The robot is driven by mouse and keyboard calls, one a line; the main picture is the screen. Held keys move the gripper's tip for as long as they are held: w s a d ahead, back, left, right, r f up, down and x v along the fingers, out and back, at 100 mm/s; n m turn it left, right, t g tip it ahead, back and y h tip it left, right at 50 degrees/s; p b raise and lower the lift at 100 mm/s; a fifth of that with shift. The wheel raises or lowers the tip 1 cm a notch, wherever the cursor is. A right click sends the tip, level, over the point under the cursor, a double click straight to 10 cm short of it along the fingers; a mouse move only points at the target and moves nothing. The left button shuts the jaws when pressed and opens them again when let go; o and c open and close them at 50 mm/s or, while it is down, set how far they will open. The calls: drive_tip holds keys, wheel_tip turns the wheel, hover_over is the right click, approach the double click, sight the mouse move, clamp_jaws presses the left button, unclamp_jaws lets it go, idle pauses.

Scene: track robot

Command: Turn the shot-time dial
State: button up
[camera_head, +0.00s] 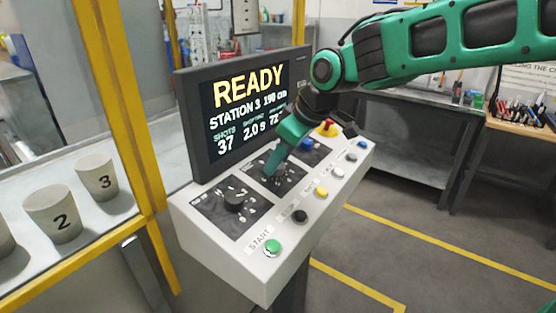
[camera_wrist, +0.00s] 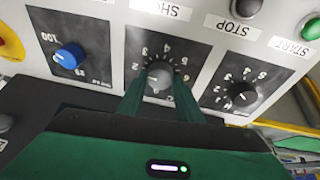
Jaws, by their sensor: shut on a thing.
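The screen (camera_head: 245,105) behind reads READY, STATION 3, SHOTS 37 and 2.0 s. The pointer setting of the held knob is hard to read.
A black dial (camera_head: 234,200) and a blue dial (camera_head: 308,143) flank the held one. Numbered cups (camera_head: 54,213) stand behind a yellow frame.

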drive_tip(key=shift+w+d+n, duration=0.1)
drive_tip(key=shift+d+n, duration=0.05)
drive_tip(key=shift+n, duration=0.35)
idle(0.3)
drive_tip(key=o, duration=1)
drive_tip(key=shift+d, duration=0.1)
drive_tip(key=shift+o, duration=0.2)
drive_tip(key=shift+n, duration=0.3)
drive_tip(key=v, duration=1)
drive_tip(key=shift+d+r, duration=0.15)
drive_tip(key=shift+r, duration=0.2)
drive_tip(key=shift+d+f, duration=0.1)
